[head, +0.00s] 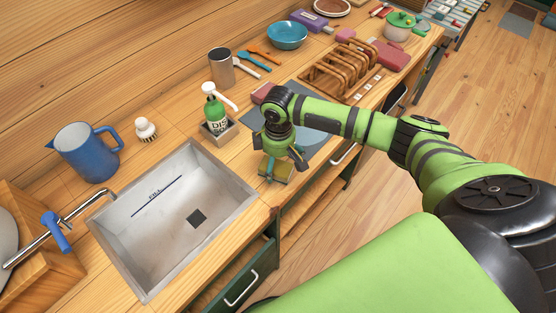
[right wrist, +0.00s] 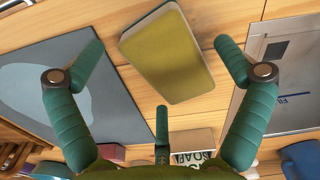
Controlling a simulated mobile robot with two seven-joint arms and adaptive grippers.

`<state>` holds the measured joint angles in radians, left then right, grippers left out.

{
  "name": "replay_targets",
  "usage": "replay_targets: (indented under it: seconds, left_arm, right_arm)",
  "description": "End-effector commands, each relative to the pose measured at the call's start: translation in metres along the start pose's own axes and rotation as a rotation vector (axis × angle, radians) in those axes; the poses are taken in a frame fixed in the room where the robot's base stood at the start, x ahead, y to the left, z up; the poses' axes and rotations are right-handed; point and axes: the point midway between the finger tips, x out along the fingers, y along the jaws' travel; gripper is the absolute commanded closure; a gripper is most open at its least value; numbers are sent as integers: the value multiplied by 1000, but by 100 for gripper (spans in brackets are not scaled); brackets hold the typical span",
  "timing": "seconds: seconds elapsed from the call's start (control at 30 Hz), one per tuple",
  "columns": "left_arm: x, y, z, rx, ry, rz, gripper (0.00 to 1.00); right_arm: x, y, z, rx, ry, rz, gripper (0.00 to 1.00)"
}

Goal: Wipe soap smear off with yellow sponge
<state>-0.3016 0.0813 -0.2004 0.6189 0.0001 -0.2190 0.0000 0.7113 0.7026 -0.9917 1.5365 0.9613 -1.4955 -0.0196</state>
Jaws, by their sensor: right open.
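The yellow sponge (right wrist: 165,52) lies on the wooden counter, tilted in the right wrist view, with a pale edge. In the head view it (head: 276,170) sits near the front edge, partly hidden by my right gripper (head: 279,158). That gripper is open above the sponge; its fingers, also in the right wrist view (right wrist: 162,72), stand apart on either side of it without visibly closing on it. A grey-blue smear (right wrist: 42,92) spreads on a dark grey board (right wrist: 115,118) beside the sponge. In the head view my arm partly covers the board (head: 327,123). My left gripper is not in view.
The metal sink (head: 172,222) lies left of the gripper. The soap bottle (head: 215,108) stands in a holder (head: 220,133) behind it. A wooden rack (head: 340,75) stands beyond the board. A blue pitcher (head: 86,152) and brush (head: 145,130) are behind the sink.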

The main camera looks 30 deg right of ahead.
Motion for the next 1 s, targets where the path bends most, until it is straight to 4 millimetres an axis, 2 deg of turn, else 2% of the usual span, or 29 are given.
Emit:
replay_targets:
  seconds: [0.17,0.6,0.8,1.0]
  left_arm:
    - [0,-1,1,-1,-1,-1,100]
    - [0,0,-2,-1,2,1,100]
    - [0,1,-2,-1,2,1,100]
    - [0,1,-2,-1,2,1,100]
  right_arm:
    - [-16,1,-1,0,4,2,0]
    - [-102,1,-1,0,3,2,0]
    - [-118,0,0,0,1,1,0]
    - [-120,0,0,1,0,0,0]
